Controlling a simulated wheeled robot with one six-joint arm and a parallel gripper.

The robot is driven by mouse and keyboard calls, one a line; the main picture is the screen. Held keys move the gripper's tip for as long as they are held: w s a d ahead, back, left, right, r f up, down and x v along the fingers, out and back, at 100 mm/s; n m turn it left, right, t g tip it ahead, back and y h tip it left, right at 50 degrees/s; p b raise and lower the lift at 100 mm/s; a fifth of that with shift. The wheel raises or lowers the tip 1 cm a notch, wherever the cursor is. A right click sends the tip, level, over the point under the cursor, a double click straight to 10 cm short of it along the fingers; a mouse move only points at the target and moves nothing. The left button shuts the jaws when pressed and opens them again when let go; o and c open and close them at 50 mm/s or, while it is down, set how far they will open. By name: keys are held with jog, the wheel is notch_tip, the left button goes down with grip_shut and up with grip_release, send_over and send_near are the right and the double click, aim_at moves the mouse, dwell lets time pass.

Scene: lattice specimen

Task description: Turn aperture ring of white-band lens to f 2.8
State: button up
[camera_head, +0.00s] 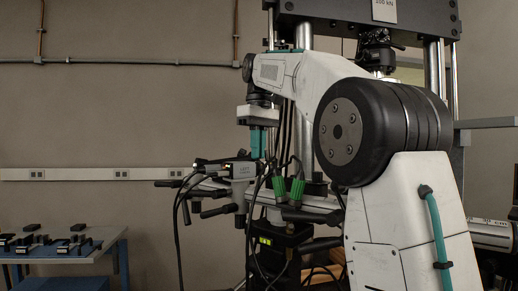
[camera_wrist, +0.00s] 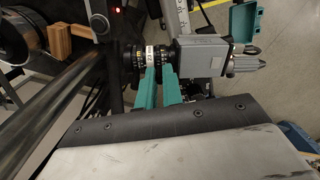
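The white-band lens (camera_wrist: 131,56) is a dark barrel with fine markings and a narrow white band (camera_wrist: 150,54), fixed to the left of a grey camera body (camera_wrist: 200,52) in the wrist view. The camera (camera_head: 241,170) is small and partly hidden in the head view. My gripper (camera_wrist: 158,69) has two teal fingers, side by side with a narrow gap between them. Their tips are at the lens barrel, close to the white band; I cannot tell whether they touch it. In the head view my gripper (camera_head: 262,155) points down just above the camera. The aperture setting is too small to read.
Black clamp arms and cables (camera_head: 180,215) crowd around the camera. A larger cylinder (camera_wrist: 15,38) and a wooden block (camera_wrist: 58,40) stand left of the lens. Green-capped connectors (camera_head: 288,190) are close by. A blue-edged table (camera_head: 65,248) with several dark parts stands far left.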

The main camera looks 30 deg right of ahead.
jog(key=shift+o, duration=0.8)
